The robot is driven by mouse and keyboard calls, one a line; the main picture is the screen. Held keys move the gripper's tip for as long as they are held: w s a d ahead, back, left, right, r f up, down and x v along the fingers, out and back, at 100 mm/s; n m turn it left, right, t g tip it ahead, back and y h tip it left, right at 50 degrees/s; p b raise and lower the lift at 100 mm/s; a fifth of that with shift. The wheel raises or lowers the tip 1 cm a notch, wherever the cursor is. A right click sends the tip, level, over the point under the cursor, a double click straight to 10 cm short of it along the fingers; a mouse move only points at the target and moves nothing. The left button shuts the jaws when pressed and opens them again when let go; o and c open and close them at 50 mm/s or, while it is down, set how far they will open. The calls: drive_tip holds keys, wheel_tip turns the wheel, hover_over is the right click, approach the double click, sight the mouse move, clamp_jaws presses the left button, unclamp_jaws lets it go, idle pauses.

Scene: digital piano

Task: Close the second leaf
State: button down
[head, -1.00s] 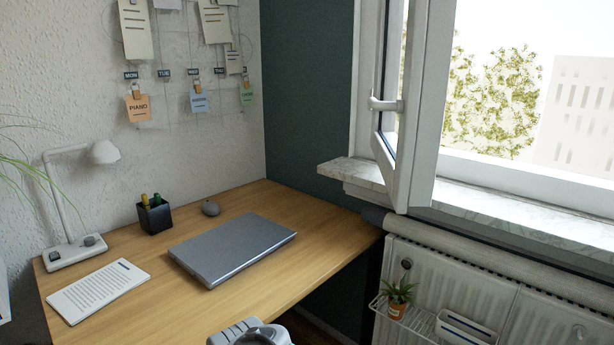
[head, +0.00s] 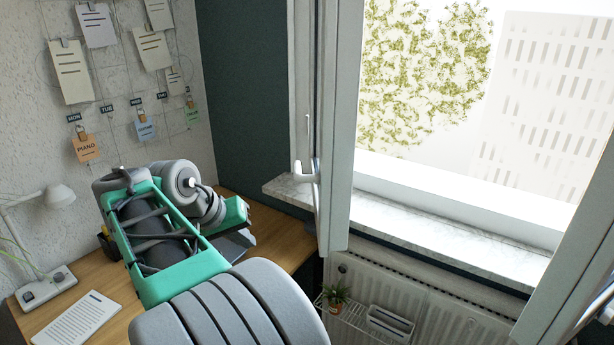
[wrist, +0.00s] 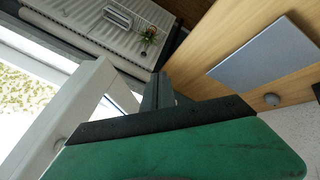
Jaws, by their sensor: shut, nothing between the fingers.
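The window shows a white leaf (head: 338,130) standing open into the room at the left of the opening, with a white handle (head: 306,172) on it. Another white frame member (head: 572,275) leans in at the right edge, partly cut off; I cannot tell which is the second leaf. My gripper (head: 240,243) is in front of the desk's right end, left of the left leaf, and apart from the handle. In the wrist view my gripper's dark fingers (wrist: 158,90) are shut and empty, with a white leaf frame (wrist: 80,118) just to their left.
A marble sill (head: 420,210) runs under the opening. Below are a radiator (head: 440,310) and a rack with a potted plant (head: 336,297). The wooden desk (head: 285,240) holds a lamp (head: 60,196) and paper (head: 75,318); the laptop (wrist: 265,55) shows in the wrist view.

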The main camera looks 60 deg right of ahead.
drive_tip(key=s+d+r+m+g+p, duration=0.2)
drive_tip(key=s+d+r, duration=0.15)
drive_tip(key=r, duration=0.35)
drive_tip(key=s+d+f+b, duration=0.1)
drive_tip(key=s+d+f, duration=0.5)
drive_tip(key=d+f, duration=0.1)
drive_tip(key=shift+s+f, duration=0.25)
drive_tip(key=shift+f, duration=0.4)
drive_tip(key=shift+d, duration=0.15)
